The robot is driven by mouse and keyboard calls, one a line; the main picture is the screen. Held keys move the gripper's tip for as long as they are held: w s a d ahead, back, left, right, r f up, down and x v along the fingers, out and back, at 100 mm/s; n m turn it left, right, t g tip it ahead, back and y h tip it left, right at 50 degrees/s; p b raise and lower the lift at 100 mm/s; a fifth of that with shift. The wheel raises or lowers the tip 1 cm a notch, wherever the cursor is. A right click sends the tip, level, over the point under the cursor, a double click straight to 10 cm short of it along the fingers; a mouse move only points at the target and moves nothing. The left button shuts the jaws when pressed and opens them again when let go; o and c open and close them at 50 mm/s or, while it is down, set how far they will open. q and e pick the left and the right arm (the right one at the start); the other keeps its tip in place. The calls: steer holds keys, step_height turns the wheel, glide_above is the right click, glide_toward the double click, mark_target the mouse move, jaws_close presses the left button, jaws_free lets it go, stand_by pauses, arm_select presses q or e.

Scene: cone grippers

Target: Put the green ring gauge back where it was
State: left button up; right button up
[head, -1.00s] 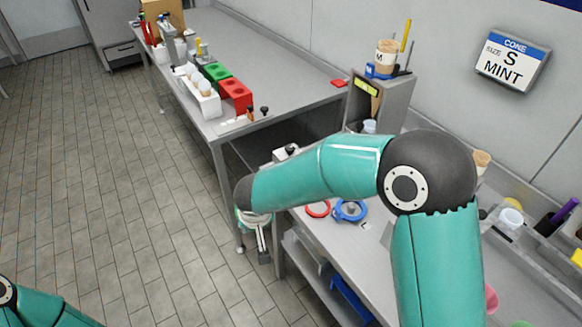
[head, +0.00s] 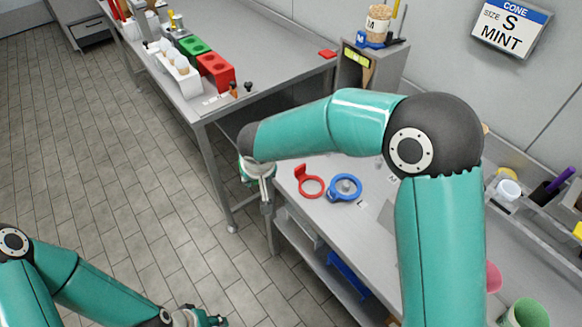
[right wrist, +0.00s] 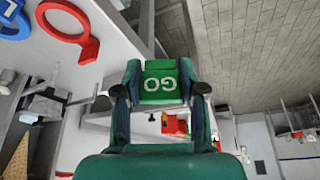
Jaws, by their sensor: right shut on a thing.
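In the right wrist view my right gripper (right wrist: 162,94) is shut on a green piece marked "GO", the green ring gauge (right wrist: 160,84). Its ring is not clearly visible there. In the head view the right gripper (head: 267,208) hangs beside the left edge of the near counter, and the gauge cannot be made out. A red ring gauge (head: 311,187) and a blue ring gauge (head: 345,188) lie on that counter; a small pale thing sits within the blue ring. My left gripper (head: 206,319) is at the bottom edge, partly cut off.
The near counter (head: 300,207) has bare room around the rings. The far table (head: 262,62) holds a white holder (head: 178,78), a green block (head: 195,47) and a red block (head: 216,71). A grey stand (head: 372,66) rises behind. A wall sign (head: 508,27) reads "CONE SIZE S MINT".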

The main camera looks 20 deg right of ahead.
steer(key=w+d+r+m+h+b, duration=0.1)
steer(key=w+d+r+m+b, duration=0.15)
steer(key=d+r+b, duration=0.4)
steer(key=w+d+r+m+h+b, duration=0.1)
steer(key=w+d+r+m, duration=0.2)
steer(key=r, duration=0.6)
steer(key=shift+n, duration=0.35)
steer(key=shift+w+a+f+b, duration=0.15)
steer(key=shift+f+b, duration=0.3)
steer(key=shift+f, duration=2.85)
steer(key=shift+w+d+f+b, duration=0.15)
steer(key=shift+f+b, duration=0.25)
steer(key=shift+f, duration=2.85)
steer(key=shift+w+a+f+b, duration=0.15)
steer(key=shift+f+b, duration=0.3)
steer(key=shift+f, duration=2.85)
steer(key=shift+f+b, duration=0.55)
steer(key=shift+b, duration=0.15)
